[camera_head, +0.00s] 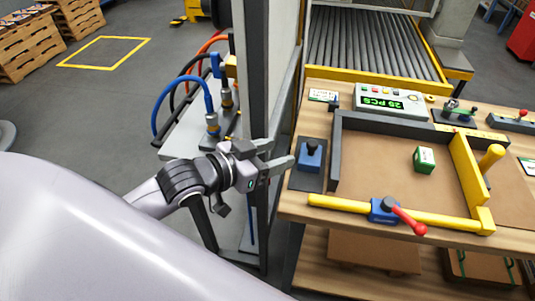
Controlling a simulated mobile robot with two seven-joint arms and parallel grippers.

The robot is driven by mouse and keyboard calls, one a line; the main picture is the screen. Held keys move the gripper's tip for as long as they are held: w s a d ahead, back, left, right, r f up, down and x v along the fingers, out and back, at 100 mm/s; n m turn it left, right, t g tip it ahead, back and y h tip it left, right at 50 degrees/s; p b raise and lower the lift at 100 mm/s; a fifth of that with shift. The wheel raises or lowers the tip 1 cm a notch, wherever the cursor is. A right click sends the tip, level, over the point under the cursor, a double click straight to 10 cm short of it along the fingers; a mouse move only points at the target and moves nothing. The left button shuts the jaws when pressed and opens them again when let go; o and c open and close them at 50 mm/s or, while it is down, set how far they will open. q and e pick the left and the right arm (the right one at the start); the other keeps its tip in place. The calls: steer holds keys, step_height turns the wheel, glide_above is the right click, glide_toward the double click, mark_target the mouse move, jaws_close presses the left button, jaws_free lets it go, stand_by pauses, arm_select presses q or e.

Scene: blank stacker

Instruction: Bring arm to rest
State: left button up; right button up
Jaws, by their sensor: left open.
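My left arm comes in from the left in the head view, with a large pale link across the lower left. My left gripper (281,155) is open and empty, its two fingers pointing right. It is at the left edge of the wooden workbench (300,209), in front of a dark upright post. The fingertips are close to a blue block with a knob (309,155) on a dark pad; I cannot tell whether they touch. My right gripper is not in view.
On the bench stand a dark-and-yellow frame (390,125), a green-and-white box (424,159), a red-handled clamp (384,210) and a counter display (388,101). A roller conveyor (365,45) lies behind. Blue, red and black hoses (154,115) hang left of the dark post (262,80). Open floor lies farther left.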

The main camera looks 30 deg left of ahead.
arm_select(q)
steer(key=shift+s+a+r, duration=0.25)
steer(key=shift+s, duration=0.35)
steer(key=s+a+f+n+g+y, duration=0.1)
steer(key=s+f+g+y, duration=0.2)
steer(key=s+f+g, duration=0.5)
steer(key=s+a+f+n+g+y, duration=0.25)
steer(key=s+f, duration=0.35)
steer(key=s, duration=0.6)
steer(key=w+d+f+m+t+h, duration=0.1)
steer(key=w+d+f+t, duration=0.2)
steer(key=w+f+t, duration=0.4)
steer(key=shift+d+f+h+p, duration=0.3)
steer(key=shift+f+h+p, duration=0.05)
steer(key=shift+f+p, duration=0.05)
